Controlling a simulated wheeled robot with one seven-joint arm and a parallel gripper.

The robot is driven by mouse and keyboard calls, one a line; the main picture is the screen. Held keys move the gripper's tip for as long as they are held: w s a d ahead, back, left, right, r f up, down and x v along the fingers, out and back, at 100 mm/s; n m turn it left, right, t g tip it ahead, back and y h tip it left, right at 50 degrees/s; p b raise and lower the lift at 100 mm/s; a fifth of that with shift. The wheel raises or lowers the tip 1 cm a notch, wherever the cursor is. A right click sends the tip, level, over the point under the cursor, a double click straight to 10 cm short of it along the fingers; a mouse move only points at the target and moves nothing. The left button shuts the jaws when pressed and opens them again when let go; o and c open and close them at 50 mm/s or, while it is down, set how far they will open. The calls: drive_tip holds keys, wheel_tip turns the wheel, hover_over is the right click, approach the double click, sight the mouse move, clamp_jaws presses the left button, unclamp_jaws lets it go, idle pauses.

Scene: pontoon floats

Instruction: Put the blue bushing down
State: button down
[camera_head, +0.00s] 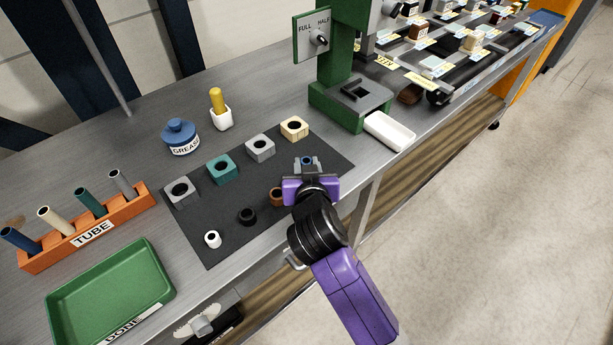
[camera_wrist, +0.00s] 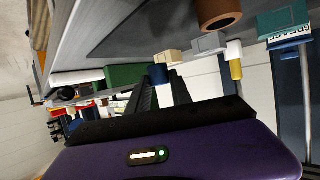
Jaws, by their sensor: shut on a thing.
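The blue bushing (camera_head: 307,160) is held at the tips of my gripper (camera_head: 305,166). In the wrist view the blue bushing (camera_wrist: 160,76) sits between the two dark fingers (camera_wrist: 162,84), which are shut on it. In the head view it appears over the right part of the dark mat (camera_head: 222,215); it looks held above the surface, though its height is hard to judge. A brown bushing (camera_head: 277,197) stands left of my gripper, partly hidden by it. A black bushing (camera_head: 247,216) and a white bushing (camera_head: 213,239) stand further left on the mat.
Several bored blocks line the mat's back: grey (camera_head: 181,192), teal (camera_head: 222,169), lighter grey (camera_head: 260,148) and cream (camera_head: 294,129). The tube rack (camera_head: 87,228), green DONE tray (camera_head: 110,295) and grease jar (camera_head: 180,136) stand left.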

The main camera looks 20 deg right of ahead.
drive_tip(key=shift+f, duration=2.25)
drive_tip(key=shift+f, duration=0.15)
drive_tip(key=c, duration=1.2)
unclamp_jaws()
drive_tip(key=shift+o, duration=0.3)
drive_tip(key=shift+r, duration=0.25)
drive_tip(key=b+v, duration=0.1)
drive_tip(key=v, duration=1.1)
drive_tip(key=shift+f, duration=0.1)
